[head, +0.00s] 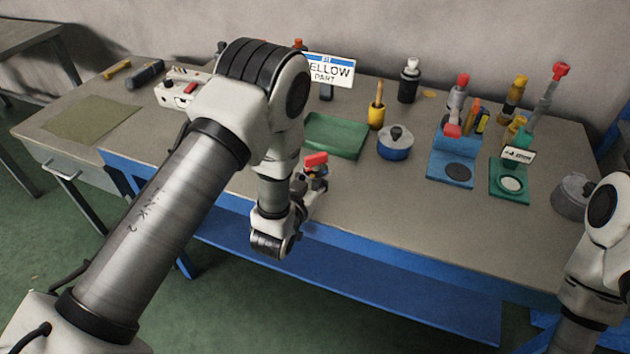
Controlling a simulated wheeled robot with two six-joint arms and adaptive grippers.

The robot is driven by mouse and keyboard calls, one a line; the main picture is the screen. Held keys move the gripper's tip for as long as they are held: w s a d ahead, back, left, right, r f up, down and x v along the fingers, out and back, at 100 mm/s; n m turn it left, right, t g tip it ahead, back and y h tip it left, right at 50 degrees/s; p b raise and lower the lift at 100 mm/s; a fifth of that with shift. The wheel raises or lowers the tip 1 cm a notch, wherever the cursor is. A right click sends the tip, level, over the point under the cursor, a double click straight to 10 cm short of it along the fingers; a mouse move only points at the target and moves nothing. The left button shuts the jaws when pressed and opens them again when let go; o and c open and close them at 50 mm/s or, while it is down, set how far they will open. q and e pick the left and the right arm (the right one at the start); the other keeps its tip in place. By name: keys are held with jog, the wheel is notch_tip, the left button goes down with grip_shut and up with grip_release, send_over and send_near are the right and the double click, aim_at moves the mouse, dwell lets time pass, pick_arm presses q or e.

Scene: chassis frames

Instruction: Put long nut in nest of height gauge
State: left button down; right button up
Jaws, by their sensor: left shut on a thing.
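My left gripper (313,178) is over the front edge of the bench, shut on a small red-topped piece (316,159). The fingers hide much of it, and I cannot tell whether it is the long nut. Two gauge-like stands are at the right of the bench. One has a blue base (438,172) with a dark round spot and a red-tipped part above. The other has a green base (495,190) with a pale round seat and a tall red-topped post behind. I cannot tell which is the height gauge. My right gripper is out of view.
A green tray (337,136), a blue round pot (395,146) and a yellow-handled tool (377,112) stand mid-bench. A dark bottle (409,82) and a "YELLOW PART" sign (331,70) are behind. A grey round object (573,196) lies near my right arm. The front-right bench is clear.

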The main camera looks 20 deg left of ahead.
pick_arm(q)
jog(key=shift+a, duration=0.1)
jog(key=c, duration=0.8)
grip_release()
jog(key=shift+s, duration=0.1)
jog(key=shift+o, duration=0.8)
jog(key=shift+s+r, duration=0.1)
jog(key=shift+r, duration=0.05)
jog(key=s+r+b, duration=0.1)
jog(key=s+b, duration=0.1)
jog(key=s, duration=0.9)
jog(key=shift+s+a+r, duration=0.2)
jog(key=shift+s, duration=0.15)
